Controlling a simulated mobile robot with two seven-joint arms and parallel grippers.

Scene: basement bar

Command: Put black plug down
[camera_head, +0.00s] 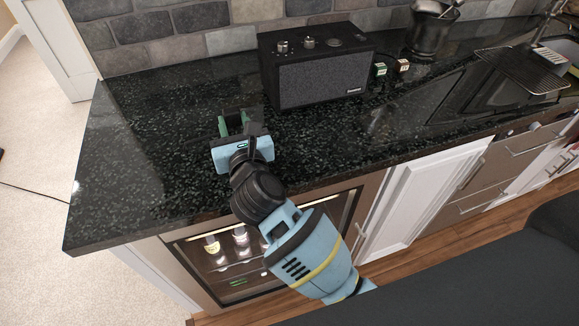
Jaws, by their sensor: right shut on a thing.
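My right gripper (234,124) reaches from the lower middle over the front part of the black speckled countertop (150,140). Its green-lined fingers point toward the wall. They are shut on the black plug (254,121), a small dark shape that hardly stands out from the dark counter. The gripper body hides part of it. I cannot tell whether the plug touches the counter. My left gripper is not in view.
A black speaker (318,68) stands behind and right of the gripper. Two small boxes (391,68), a dark pot (430,30) and a wire rack (525,65) lie farther right. The counter left of the gripper is clear. A glass-fronted cooler (225,250) is below.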

